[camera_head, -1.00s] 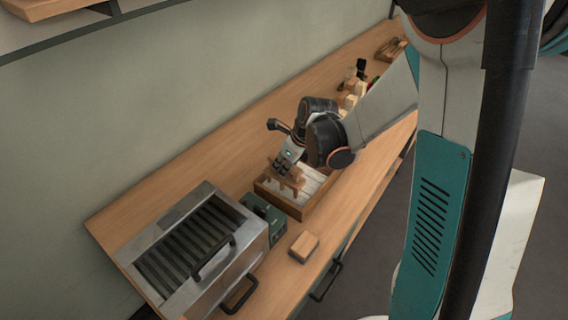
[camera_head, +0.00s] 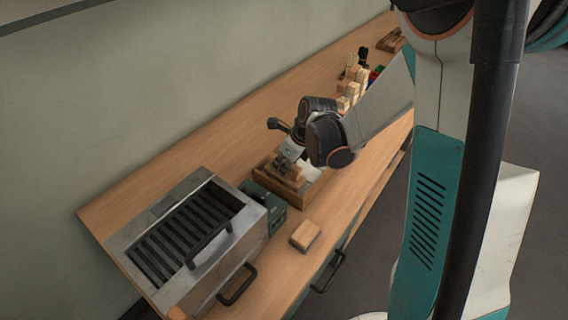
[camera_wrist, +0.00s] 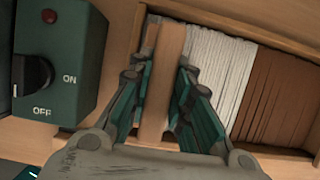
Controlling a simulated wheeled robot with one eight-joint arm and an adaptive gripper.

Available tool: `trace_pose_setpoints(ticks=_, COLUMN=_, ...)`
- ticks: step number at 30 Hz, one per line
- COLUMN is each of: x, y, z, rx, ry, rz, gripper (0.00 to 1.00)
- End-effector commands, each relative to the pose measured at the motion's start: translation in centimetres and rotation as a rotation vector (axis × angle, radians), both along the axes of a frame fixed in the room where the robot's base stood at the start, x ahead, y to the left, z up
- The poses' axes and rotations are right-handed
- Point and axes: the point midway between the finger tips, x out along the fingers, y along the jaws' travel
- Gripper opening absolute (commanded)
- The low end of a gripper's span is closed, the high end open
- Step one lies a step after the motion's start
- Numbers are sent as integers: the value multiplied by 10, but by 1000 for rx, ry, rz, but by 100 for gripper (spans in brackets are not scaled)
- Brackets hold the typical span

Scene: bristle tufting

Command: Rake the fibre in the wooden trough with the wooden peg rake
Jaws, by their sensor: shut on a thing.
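My gripper (camera_wrist: 165,85) is shut on the wooden peg rake (camera_wrist: 168,62), whose bar runs between the fingers. In the head view my gripper (camera_head: 291,163) is over the trough with the rake (camera_head: 290,176) low in it. The rake's pegs are mostly hidden, so I cannot tell if they touch the fibre.
A green switch box (camera_wrist: 58,58) marked ON and OFF stands close beside the trough. Left of it is a metal slatted unit (camera_head: 190,235) with black handles. A small wooden block (camera_head: 305,236) lies near the front edge. Several blocks (camera_head: 350,95) stand farther back.

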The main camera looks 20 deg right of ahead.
Motion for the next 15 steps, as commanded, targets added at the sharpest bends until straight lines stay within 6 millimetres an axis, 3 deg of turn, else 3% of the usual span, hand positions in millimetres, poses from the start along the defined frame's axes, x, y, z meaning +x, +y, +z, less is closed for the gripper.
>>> trace_pose_setpoints(ticks=15, x=38, y=-52, z=0, rx=0, ry=0, rz=-2, gripper=0)
